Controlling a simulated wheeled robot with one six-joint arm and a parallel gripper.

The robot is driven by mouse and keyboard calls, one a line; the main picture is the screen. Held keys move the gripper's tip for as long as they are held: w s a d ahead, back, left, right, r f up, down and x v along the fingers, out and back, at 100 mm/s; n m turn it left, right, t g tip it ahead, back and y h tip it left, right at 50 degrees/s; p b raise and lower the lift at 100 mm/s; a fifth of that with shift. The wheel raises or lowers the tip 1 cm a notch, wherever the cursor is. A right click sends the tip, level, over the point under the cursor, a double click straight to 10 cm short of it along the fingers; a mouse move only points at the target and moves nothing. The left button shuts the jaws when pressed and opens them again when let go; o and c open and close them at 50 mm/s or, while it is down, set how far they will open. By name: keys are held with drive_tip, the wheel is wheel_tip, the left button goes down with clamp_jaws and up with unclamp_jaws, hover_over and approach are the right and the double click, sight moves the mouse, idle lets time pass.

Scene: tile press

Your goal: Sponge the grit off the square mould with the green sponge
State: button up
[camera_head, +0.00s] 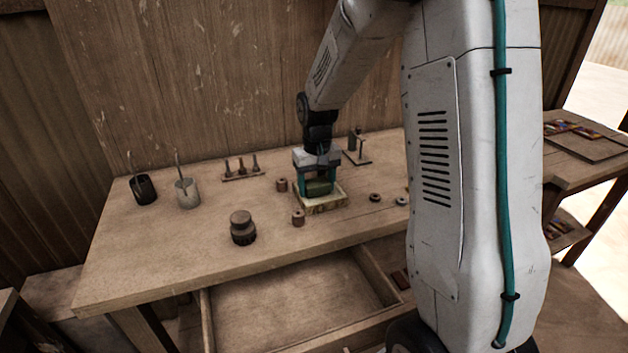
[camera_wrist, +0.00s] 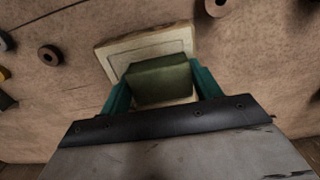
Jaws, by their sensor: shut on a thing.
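The square mould (camera_head: 334,203) is a pale, shallow block lying on the wooden bench; its rim also shows in the wrist view (camera_wrist: 112,55). My gripper (camera_head: 319,186) is right over it, pointing down, with teal fingers. It is shut on the green sponge (camera_wrist: 160,80), which also shows in the head view (camera_head: 319,188). The sponge is over the mould's face and hides much of it. I cannot tell whether the sponge touches the mould. Grit cannot be made out clearly; the mould's front side looks mottled with yellowish marks.
On the bench (camera_head: 130,240), reddish spools (camera_head: 298,217) (camera_head: 282,185) stand close left of the mould. A dark round stack (camera_head: 242,228), two cups (camera_head: 187,192) (camera_head: 144,190) and a tool rack (camera_head: 242,172) are further left. Small rings (camera_head: 375,197) lie right. An open drawer (camera_head: 300,300) is below.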

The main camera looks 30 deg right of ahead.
sight(319, 183)
drive_tip(key=shift+s+a, duration=0.25)
drive_tip(key=shift+s, duration=0.1)
drive_tip(key=shift+w+d+r, duration=0.1)
drive_tip(key=shift+w+d, duration=0.05)
drive_tip(key=shift+d, duration=0.55)
drive_tip(key=shift+r, duration=0.8)
drive_tip(key=shift+a+r, duration=0.2)
drive_tip(key=shift+r, duration=2.95)
